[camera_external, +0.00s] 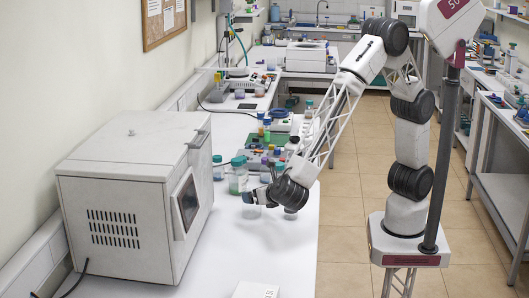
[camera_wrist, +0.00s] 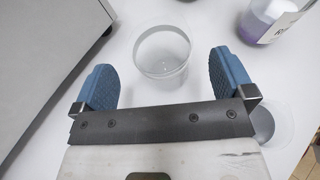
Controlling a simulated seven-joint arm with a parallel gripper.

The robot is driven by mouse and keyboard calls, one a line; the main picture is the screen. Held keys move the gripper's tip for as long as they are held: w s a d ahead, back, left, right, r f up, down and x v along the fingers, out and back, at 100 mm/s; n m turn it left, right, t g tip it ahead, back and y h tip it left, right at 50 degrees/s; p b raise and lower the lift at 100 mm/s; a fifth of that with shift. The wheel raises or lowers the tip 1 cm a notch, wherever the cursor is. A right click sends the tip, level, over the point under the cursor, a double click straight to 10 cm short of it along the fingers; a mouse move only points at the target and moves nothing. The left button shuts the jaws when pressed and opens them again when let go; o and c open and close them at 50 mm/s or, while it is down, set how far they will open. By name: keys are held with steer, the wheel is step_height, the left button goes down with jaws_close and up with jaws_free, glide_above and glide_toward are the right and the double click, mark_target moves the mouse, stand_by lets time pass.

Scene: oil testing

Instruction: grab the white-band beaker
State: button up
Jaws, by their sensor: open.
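A clear beaker (camera_wrist: 162,52) stands on the white bench in the wrist view, with a pale band around its wall. My gripper (camera_wrist: 166,78) is open, with one blue pad on each side of the beaker's near part. The pads look apart from the glass. A second clear beaker (camera_wrist: 264,124) is partly hidden behind my right finger. In the external view my gripper (camera_external: 250,197) is low over the bench, beside the bottles. A small clear beaker (camera_external: 251,211) shows faintly there; I cannot tell which one it is.
A bottle with purple liquid (camera_wrist: 262,20) stands to the right of the beaker in the wrist view. A large grey-white oven (camera_external: 125,195) stands on the left. Several bottles, including a teal-capped one (camera_external: 238,176), stand behind my gripper. The front bench (camera_external: 270,255) is mostly clear.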

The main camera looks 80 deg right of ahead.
steer(key=shift+x, duration=2.6)
steer(key=shift+r, duration=0.15)
steer(key=shift+c, duration=0.2)
steer(key=c, duration=1)
steer(key=shift+r, duration=0.1)
step_height(320, 180, up, 10)
